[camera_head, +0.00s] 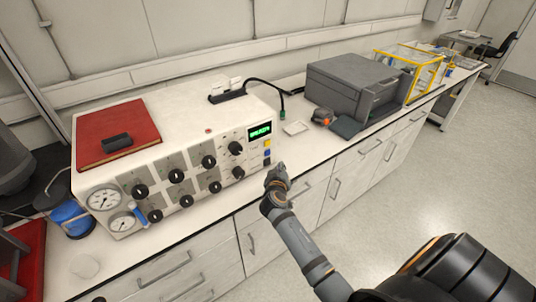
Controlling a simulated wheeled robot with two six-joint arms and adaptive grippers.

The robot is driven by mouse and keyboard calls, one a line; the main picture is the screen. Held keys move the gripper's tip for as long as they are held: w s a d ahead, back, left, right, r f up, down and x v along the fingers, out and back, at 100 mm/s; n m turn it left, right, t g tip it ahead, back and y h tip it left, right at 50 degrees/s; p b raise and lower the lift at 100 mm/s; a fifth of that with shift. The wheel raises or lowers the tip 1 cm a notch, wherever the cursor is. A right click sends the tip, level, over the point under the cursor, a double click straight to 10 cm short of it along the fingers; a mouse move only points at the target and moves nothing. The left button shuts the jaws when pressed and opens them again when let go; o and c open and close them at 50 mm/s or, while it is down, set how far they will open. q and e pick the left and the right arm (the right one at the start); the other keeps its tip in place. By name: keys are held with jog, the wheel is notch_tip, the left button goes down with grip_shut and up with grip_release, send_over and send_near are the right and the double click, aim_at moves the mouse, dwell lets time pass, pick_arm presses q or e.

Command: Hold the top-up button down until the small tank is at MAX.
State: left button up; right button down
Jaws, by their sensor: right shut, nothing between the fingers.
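A cream control box (190,110) stands on the bench with knobs and two round gauges on its front. Near its right edge are a yellow button (267,143), a blue button (267,154) and a dark part below. Their labels are too small to read, so I cannot tell which is the top-up button. My right gripper (279,167) is shut and empty, just right of these buttons; I cannot tell whether it touches one. A small blue-and-white tube (138,214) is at the panel's lower left; its level is unreadable. My left gripper is out of view.
A lit green display (260,132) sits above the buttons. A red book (117,133) lies on the box. A blue container (72,217) stands left of it. A dark grey printer-like machine (352,88) stands right, and a yellow-framed case (412,67) is beyond it.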

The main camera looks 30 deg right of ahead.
aim_at(267, 153)
jog(key=s+n, duration=0.1)
jog(key=n, duration=0.5)
jog(key=s+n, duration=0.1)
jog(key=n, duration=0.5)
jog(key=s+n+b, duration=0.1)
jog(key=n, duration=0.5)
jog(key=shift+s+d+n+h, duration=0.15)
jog(key=shift+s+n+h, duration=0.15)
jog(key=shift+s, duration=0.1)
jog(key=w+b, duration=0.1)
jog(key=w, duration=0.1)
jog(key=w+b, duration=0.1)
jog(key=w, duration=0.1)
jog(key=w+b, duration=0.1)
jog(key=w, duration=0.2)
jog(key=shift+a+f, duration=0.1)
jog(key=shift+a, duration=0.2)
jog(key=shift+w, duration=0.9)
jog(key=shift+w+b, duration=0.1)
jog(key=shift+b, duration=0.2)
jog(key=shift+w+a, duration=0.1)
jog(key=shift+w, duration=0.2)
